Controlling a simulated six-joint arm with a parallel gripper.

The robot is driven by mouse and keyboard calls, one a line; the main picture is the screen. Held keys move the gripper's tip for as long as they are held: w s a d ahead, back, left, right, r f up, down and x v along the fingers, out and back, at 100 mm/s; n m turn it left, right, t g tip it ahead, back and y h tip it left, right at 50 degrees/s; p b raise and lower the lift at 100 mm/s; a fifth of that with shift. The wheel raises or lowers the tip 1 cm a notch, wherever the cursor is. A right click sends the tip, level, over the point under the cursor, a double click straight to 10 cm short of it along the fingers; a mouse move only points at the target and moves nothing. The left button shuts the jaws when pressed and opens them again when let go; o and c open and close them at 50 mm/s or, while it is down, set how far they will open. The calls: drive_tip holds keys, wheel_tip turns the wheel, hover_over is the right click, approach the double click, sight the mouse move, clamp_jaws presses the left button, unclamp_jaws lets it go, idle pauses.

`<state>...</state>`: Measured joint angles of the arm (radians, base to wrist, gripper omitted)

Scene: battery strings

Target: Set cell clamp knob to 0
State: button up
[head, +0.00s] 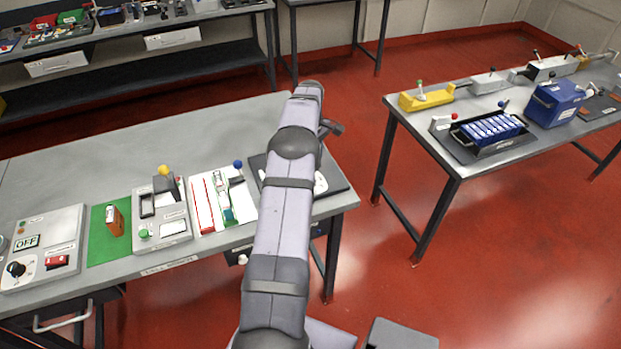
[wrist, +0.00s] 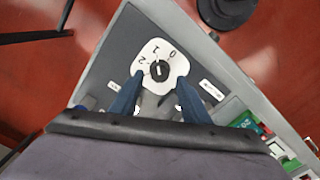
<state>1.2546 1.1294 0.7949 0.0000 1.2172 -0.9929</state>
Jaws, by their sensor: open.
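The knob (wrist: 158,70) is a small black dial on a white plate (wrist: 172,82) marked 0, 1 and 2. A short white mark shows on it, too small to read with certainty, though it looks nearest the 1. My gripper (wrist: 160,79) is open, its two blue fingers on either side of the knob with gaps left and right. The depth between fingertips and knob is unclear. In the head view my arm hides most of the dial plate (head: 320,184) and the knob.
The dial plate sits on a dark panel (head: 337,175) at the right end of the grey bench (head: 90,165). To its left stand a blue-knobbed lever (head: 238,165) and a yellow-knobbed device (head: 165,180). A second bench (head: 470,165) is across a floor gap at right.

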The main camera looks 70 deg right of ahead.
idle(0.3)
drive_tip(key=shift+f+b, duration=0.85)
drive_tip(key=shift+f, duration=0.9)
drive_tip(key=shift+c, duration=0.7)
drive_tip(key=c, duration=0.8)
drive_tip(key=shift+o, duration=0.3)
drive_tip(key=m, duration=0.4)
drive_tip(key=shift+m, duration=0.9)
